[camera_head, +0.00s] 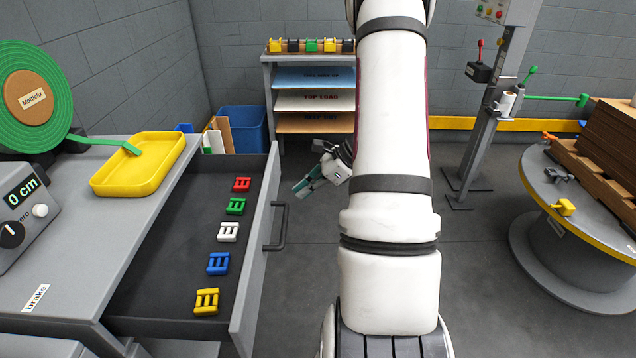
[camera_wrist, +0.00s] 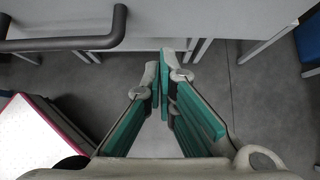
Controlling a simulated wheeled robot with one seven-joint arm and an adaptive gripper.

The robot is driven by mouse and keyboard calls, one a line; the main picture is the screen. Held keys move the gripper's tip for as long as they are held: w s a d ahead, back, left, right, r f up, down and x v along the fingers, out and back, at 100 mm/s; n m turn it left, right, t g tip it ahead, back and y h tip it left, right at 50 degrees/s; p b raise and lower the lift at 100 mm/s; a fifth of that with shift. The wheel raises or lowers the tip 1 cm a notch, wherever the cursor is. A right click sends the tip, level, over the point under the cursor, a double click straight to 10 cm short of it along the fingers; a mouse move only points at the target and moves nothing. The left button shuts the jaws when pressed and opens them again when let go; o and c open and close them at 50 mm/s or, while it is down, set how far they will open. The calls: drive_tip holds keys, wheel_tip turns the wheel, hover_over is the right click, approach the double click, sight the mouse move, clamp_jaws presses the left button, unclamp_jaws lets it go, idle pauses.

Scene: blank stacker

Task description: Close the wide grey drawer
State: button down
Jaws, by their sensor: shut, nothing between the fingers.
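The wide grey drawer (camera_head: 160,262) is pulled out to the right from the grey bench at the left of the head view. Its front panel (camera_head: 262,235) carries a dark bar handle (camera_head: 279,228). Inside lie several small clips in a row: red, green, white, blue and yellow. My gripper (camera_head: 310,183) is shut and empty, to the right of the drawer front and beyond the handle, apart from it. In the wrist view, my gripper's teal fingers (camera_wrist: 163,82) meet at the tips, with the dark handle (camera_wrist: 75,38) at the upper left.
A yellow tray (camera_head: 138,165) stands on the bench (camera_head: 75,235) behind the drawer. A shelf rack (camera_head: 312,100) and a blue bin (camera_head: 243,128) stand at the back. A round table (camera_head: 565,200) is at the right. The floor between drawer and table looks clear apart from my arm.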

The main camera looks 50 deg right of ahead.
drive_tip(key=shift+w+a+f+b, duration=0.15)
drive_tip(key=shift+w+a+b, duration=0.05)
drive_tip(key=shift+w+a, duration=0.6)
drive_tip(key=shift+w+a+f+b, duration=0.15)
drive_tip(key=shift+w+a, duration=0.45)
drive_tip(key=shift+w, duration=0.4)
drive_tip(key=w+a, duration=0.4)
drive_tip(key=w, duration=0.1)
drive_tip(key=w+a, duration=0.5)
drive_tip(key=w, duration=0.1)
drive_tip(key=w+a, duration=0.4)
drive_tip(key=w, duration=0.2)
drive_tip(key=shift+w+a+r, duration=0.1)
drive_tip(key=shift+w+a, duration=0.15)
drive_tip(key=shift+a, duration=0.15)
